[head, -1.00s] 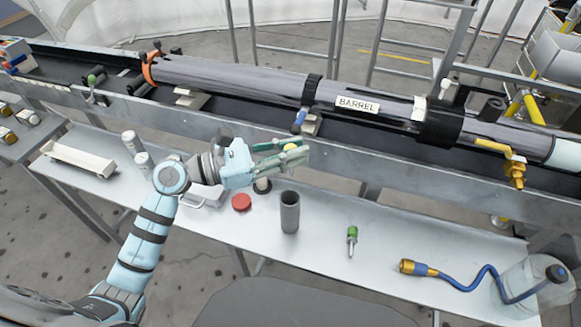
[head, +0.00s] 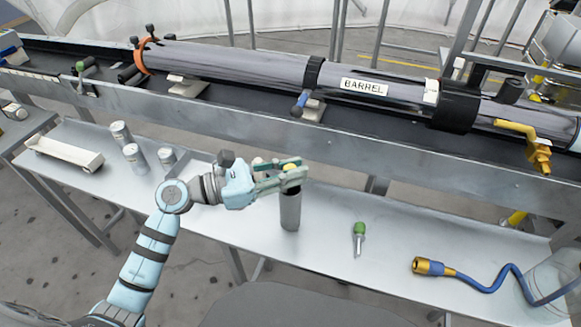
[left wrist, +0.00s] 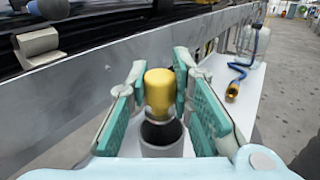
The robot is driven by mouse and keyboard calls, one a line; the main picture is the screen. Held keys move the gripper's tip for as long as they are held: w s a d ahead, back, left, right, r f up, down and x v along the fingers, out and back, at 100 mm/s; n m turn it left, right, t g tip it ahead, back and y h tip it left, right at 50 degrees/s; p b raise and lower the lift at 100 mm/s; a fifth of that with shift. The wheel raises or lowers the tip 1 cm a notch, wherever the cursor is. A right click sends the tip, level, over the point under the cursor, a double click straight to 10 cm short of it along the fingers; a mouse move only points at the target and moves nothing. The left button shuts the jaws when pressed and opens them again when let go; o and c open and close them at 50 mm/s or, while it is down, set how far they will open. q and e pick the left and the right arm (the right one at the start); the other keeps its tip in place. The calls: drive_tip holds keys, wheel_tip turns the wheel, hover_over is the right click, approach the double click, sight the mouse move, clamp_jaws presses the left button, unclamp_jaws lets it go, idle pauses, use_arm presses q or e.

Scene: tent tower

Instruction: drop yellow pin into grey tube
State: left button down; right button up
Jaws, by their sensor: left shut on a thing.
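The grey tube (head: 290,211) stands upright on the metal table, open at the top. My left gripper (head: 290,172) comes in from the left and is at the height of the tube's mouth. It is shut on the yellow pin (left wrist: 159,92), whose rounded yellow top shows between the green finger pads in the left wrist view. The pin's lower end is over the dark opening of the grey tube (left wrist: 162,140) in that view; I cannot tell whether it has entered. In the head view the fingers hide the tube's rim and most of the pin. My right gripper is not in view.
A green-handled screwdriver (head: 359,237) lies to the right of the tube. A blue hose with a brass end (head: 435,267) lies further right. Several grey cans (head: 135,157) and a cream tray (head: 63,154) stand at the left. The long barrel (head: 230,66) runs behind the table.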

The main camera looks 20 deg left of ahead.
use_arm(q)
drive_tip(key=c, duration=1.4)
unclamp_jaws()
drive_tip(key=shift+o, duration=0.2)
wheel_tip(320, 180, up, 7)
drive_tip(key=p, duration=0.6)
drive_tip(key=shift+r, duration=0.2)
drive_tip(key=shift+f, duration=0.2)
